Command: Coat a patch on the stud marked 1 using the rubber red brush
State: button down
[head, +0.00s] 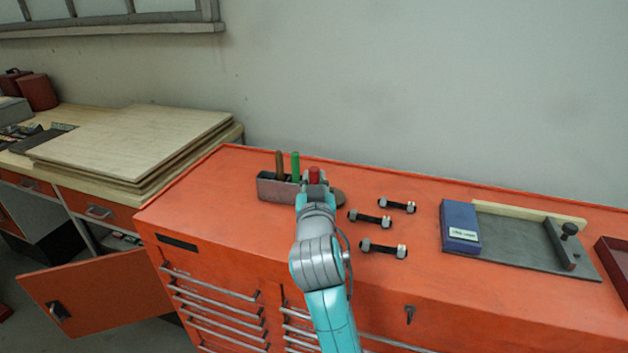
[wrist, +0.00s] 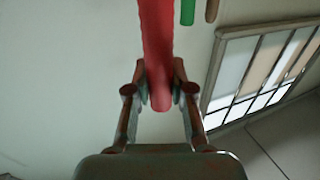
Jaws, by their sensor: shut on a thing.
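The red brush shows as a red handle (head: 314,175) at the right part of the grey holder, and its handle fills the top middle of the wrist view (wrist: 157,45). My gripper (wrist: 160,88) has its fingers closed on both sides of the handle's end. In the head view my gripper (head: 316,188) hides the lower part of the brush, so its bristles are not visible. Three dark studs with bright nuts lie to the right: a back one (head: 397,205), a middle one (head: 369,218) and a front one (head: 383,249). Their number marks cannot be read.
The grey holder (head: 275,190) also has a brown handle (head: 279,164) and a green handle (head: 295,166) upright in it. A blue box (head: 460,226) and a grey plate (head: 515,245) with a dark clamp lie farther right on the orange cabinet (head: 450,300).

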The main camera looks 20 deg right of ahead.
aim_at(314, 169)
jog(key=shift+f, duration=0.4)
dwell(0.7)
jog(key=shift+r, duration=3.6)
